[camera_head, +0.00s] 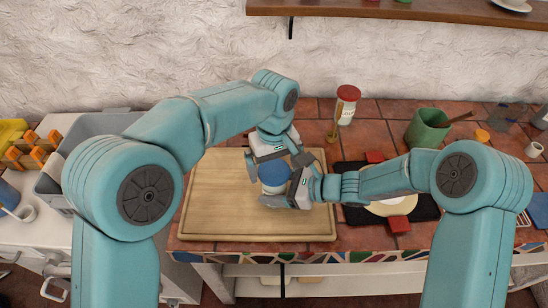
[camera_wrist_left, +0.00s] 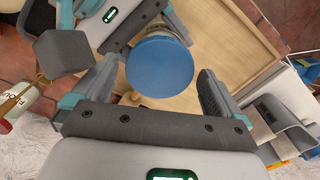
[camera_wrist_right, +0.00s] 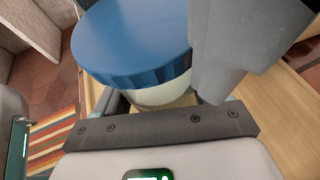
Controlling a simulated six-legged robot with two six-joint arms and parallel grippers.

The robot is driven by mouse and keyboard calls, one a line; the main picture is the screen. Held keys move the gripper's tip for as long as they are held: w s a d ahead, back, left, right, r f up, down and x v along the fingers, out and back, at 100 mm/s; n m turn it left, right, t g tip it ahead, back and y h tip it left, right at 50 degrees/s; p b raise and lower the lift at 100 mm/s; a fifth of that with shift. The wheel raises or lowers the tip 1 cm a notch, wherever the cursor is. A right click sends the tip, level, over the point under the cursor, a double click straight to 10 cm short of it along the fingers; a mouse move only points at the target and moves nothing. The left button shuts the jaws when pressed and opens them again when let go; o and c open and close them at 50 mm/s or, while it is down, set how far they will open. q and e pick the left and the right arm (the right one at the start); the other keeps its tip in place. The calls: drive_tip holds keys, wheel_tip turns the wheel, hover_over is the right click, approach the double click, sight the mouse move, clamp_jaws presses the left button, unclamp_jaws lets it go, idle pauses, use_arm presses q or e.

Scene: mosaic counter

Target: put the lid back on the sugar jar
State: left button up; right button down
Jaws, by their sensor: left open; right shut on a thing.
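The sugar jar (camera_wrist_right: 165,93) is pale, with a blue lid (camera_wrist_right: 130,42) sitting on its top; whether it is fully seated I cannot tell. In the head view the blue lid (camera_head: 271,172) is above the wooden board, between my grippers. My right gripper (camera_head: 284,191) is shut on the jar's body below the lid. My left gripper (camera_head: 268,160) is open at the lid. In the left wrist view the round lid (camera_wrist_left: 160,68) shows between its spread fingers, with gaps at both sides. The jar's base is hidden in the head view.
The wooden board (camera_head: 220,205) is otherwise clear. A white canister with a red lid (camera_head: 347,105) stands behind it. To the right are a dark tray (camera_head: 428,204) and a green mug (camera_head: 427,130). A grey bin (camera_head: 100,124) is at left; a shelf (camera_head: 400,10) hangs above.

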drive_tip(key=shift+s+f, duration=0.1)
drive_tip(key=shift+f, duration=0.1)
use_arm(q)
drive_tip(key=c, duration=1)
drive_tip(key=o, duration=1)
drive_tip(key=shift+r, duration=2.25)
wheel_tip(320, 180, up, 12)
